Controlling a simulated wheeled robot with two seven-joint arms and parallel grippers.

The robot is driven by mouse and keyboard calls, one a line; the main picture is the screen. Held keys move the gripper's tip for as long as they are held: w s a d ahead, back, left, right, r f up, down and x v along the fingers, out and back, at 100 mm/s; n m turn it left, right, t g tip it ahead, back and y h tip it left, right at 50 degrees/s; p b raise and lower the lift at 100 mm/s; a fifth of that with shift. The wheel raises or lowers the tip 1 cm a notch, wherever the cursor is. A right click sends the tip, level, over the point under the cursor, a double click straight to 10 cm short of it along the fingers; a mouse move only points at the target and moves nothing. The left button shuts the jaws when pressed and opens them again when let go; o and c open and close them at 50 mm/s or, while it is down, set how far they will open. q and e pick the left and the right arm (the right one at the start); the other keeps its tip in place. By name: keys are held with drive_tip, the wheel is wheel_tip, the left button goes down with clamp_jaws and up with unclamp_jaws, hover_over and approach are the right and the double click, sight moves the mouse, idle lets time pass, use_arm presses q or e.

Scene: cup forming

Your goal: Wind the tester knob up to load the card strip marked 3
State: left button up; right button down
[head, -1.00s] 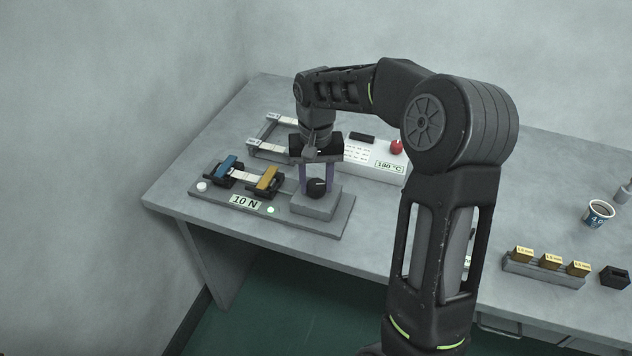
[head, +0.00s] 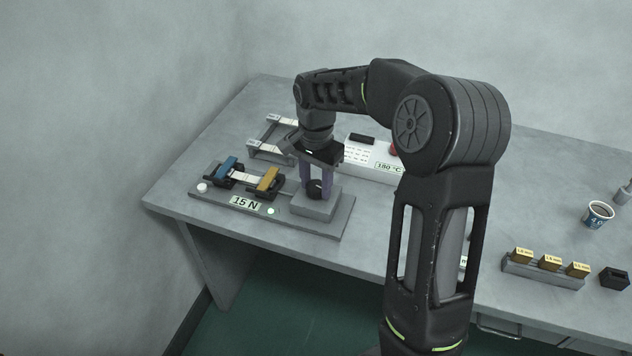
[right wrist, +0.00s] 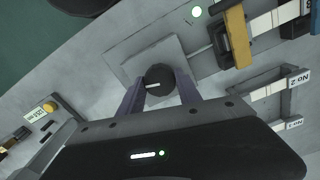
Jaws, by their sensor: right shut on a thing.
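The tester (head: 331,227) is a flat grey plate on the table. Its black knob (head: 314,189) stands on a grey block at the right end, and shows with a white mark in the right wrist view (right wrist: 158,78). My right gripper (head: 315,190) points down, shut on the knob; its purple fingers (right wrist: 158,92) sit on either side of it. A white card strip (head: 243,177) spans the blue clamp (head: 228,164) and the yellow clamp (head: 268,180). I cannot read its mark. The display (head: 246,204) reads 15 N. A lamp (head: 273,211) glows beside it. My left gripper is not in view.
Behind the tester is a rack (head: 268,150) with more strips, marked No 2 and No 1 in the right wrist view. A white box (head: 370,160) reads 180 °C. A block holder (head: 543,273) and a cup (head: 598,215) stand at the right.

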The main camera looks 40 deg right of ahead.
sight(316, 185)
idle(0.3)
drive_tip(key=c, duration=0.8)
unclamp_jaws()
drive_tip(key=shift+r, duration=3.9)
